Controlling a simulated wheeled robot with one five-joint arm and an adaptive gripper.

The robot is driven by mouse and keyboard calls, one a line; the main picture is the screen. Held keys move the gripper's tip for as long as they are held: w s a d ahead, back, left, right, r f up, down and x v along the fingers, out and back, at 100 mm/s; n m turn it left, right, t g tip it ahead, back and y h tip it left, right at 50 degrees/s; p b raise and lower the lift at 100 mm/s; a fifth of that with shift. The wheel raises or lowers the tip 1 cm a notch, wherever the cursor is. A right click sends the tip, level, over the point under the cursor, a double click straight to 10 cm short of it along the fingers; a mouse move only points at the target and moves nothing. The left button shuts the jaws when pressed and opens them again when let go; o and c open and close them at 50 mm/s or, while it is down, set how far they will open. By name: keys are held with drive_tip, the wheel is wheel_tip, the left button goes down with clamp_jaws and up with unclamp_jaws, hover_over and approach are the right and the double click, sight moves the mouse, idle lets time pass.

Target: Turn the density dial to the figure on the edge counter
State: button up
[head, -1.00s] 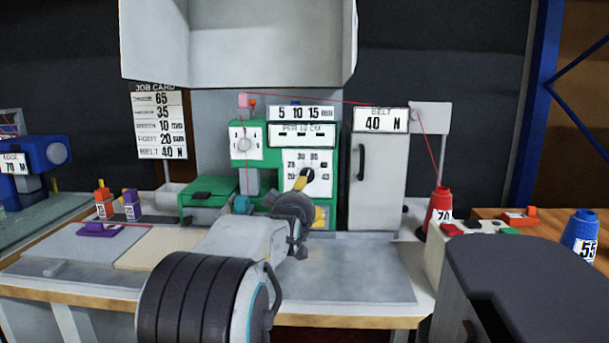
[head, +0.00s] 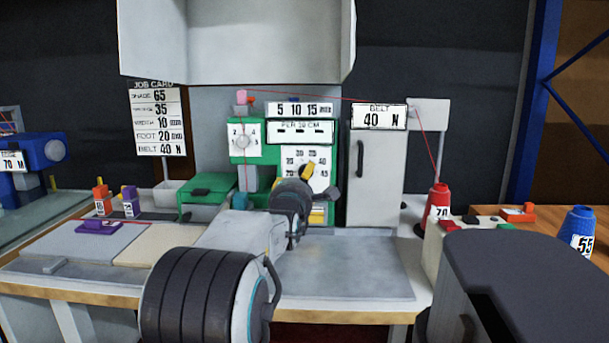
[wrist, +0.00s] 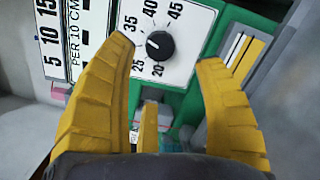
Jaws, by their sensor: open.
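The density dial is a black round knob (wrist: 160,45) with a white pointer mark, on a white plate (wrist: 185,40) with figures from 20 to 45. The pointer is turned towards the 35 side; the exact figure is unclear as a finger covers part of the scale. My gripper (wrist: 168,58) is open, its yellow fingers apart and in front of the plate, with the knob showing between their tips. Contact cannot be told. In the head view my gripper (head: 312,190) partly covers the dial plate (head: 292,157). A blue machine (head: 42,150) at far left carries a small label, apparently "EDGE 70 M".
The green machine (head: 243,172) bears a "PER 10 CM" panel (head: 300,131) with small dark marks. A grey belt cabinet (head: 376,170) stands close right of the dial. The front tabletop (head: 350,268) is clear.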

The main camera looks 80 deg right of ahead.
drive_tip(key=d+b, duration=0.2)
drive_tip(key=d, duration=0.5)
drive_tip(key=shift+d+b, duration=0.15)
drive_tip(key=shift+b, duration=0.25)
idle(0.4)
drive_tip(key=c, duration=1.2)
